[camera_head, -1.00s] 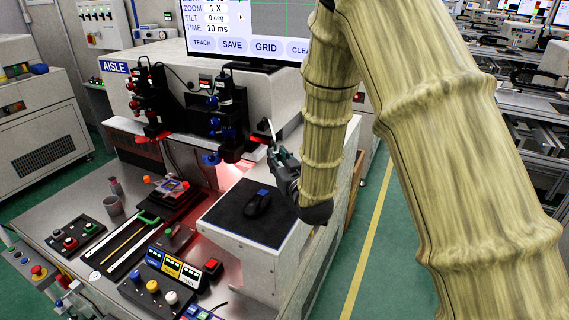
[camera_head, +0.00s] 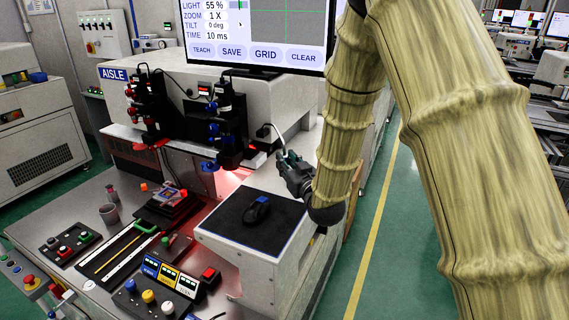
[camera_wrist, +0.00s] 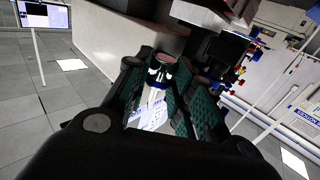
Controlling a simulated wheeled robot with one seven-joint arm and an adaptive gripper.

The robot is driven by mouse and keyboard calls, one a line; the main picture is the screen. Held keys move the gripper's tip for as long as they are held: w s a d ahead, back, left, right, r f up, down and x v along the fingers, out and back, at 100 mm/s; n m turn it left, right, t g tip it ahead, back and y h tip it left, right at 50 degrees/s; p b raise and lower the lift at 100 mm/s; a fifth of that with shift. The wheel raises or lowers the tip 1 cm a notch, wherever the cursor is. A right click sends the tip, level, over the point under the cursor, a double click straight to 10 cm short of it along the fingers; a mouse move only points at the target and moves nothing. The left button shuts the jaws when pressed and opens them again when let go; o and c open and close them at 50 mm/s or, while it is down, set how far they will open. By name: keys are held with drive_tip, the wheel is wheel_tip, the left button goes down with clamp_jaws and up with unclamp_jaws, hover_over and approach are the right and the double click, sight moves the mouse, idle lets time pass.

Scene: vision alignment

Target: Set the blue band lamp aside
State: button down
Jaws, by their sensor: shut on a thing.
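My gripper (camera_head: 293,168) is above the right rear edge of the dark mouse pad, beside the camera fixture. In the wrist view its green-padded fingers (camera_wrist: 172,100) close around a small pale piece with blue on it, which I take to be the blue band lamp (camera_wrist: 154,86). The fingers hide much of it. In the head view a thin pale rod (camera_head: 275,135) rises by the fingertips. I cannot tell whether it belongs to the held lamp.
A black mouse (camera_head: 257,209) lies on the pad (camera_head: 224,219) atop a white block. The black camera fixture (camera_head: 226,125) with blue knobs stands left of my gripper, below the monitor (camera_head: 262,35). Button boxes (camera_head: 148,296) crowd the bench front. Green floor is clear at right.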

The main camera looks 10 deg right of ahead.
drive_tip(key=shift+w+d+r, duration=0.1)
drive_tip(key=shift+d+r, duration=0.05)
drive_tip(key=shift+d, duration=0.3)
drive_tip(key=c, duration=1.4)
unclamp_jaws()
drive_tip(key=shift+d+h, duration=0.1)
drive_tip(key=shift+h, duration=0.2)
drive_tip(key=shift+o, duration=1)
drive_tip(key=shift+d, duration=0.15)
drive_tip(key=shift+a, duration=0.25)
drive_tip(key=s+d, duration=0.2)
drive_tip(key=s, duration=1)
drive_tip(key=shift+w, duration=0.1)
